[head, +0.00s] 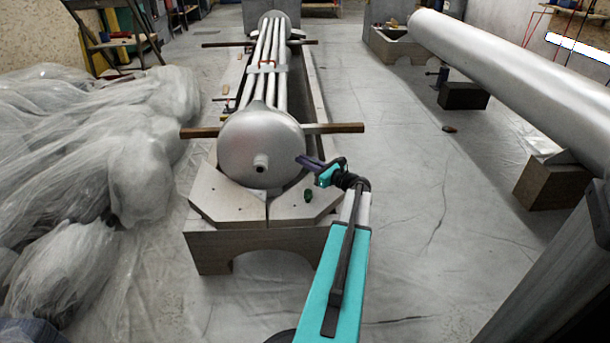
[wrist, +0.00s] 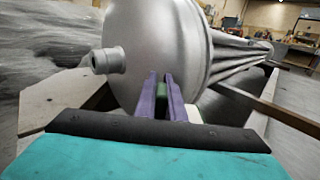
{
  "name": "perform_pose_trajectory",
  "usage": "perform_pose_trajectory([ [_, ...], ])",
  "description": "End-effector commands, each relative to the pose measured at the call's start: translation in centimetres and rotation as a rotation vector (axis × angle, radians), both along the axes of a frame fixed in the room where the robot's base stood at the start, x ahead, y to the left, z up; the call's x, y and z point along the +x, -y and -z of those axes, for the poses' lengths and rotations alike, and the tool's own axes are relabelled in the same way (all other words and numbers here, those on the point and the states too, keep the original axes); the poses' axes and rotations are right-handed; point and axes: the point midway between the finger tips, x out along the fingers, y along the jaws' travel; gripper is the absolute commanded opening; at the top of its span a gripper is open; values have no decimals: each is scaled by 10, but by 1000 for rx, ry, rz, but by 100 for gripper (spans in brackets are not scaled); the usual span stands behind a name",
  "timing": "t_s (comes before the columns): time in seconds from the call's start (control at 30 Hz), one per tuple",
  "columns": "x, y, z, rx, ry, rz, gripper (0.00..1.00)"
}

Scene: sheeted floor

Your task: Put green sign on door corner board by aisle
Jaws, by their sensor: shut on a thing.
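My gripper (head: 302,160) has purple fingers and is beside the right side of the silver vessel end, above the right corner board (head: 286,212). In the wrist view my gripper (wrist: 161,75) has a green piece (wrist: 162,90) between its fingers, which I take as the green sign; its face and lettering do not show. In the head view a small dark green thing (head: 308,195) shows below the fingers, against the right corner board. I cannot tell whether it is the same piece or whether it touches the board. The right corner board faces the open floor on the right.
The silver vessel end (head: 258,148) with its short nozzle (wrist: 108,60) is close to my fingers. A wooden bar (head: 335,128) sticks out to the right. Plastic-wrapped bundles (head: 75,160) fill the left. The sheeted floor (head: 430,200) on the right is mostly clear, up to the long silver pipe (head: 510,70).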

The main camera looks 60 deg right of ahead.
Motion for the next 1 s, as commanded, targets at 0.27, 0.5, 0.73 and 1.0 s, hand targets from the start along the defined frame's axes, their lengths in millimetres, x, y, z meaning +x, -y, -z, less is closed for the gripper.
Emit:
perform_pose_trajectory([
  [0.27,0,1,16,2,0,0,0],
  [0.5,0,1,50,2,1,1,0],
  [0.73,0,1,60,1,1,1,0],
  [1.0,0,1,60,0,1,1,0],
])
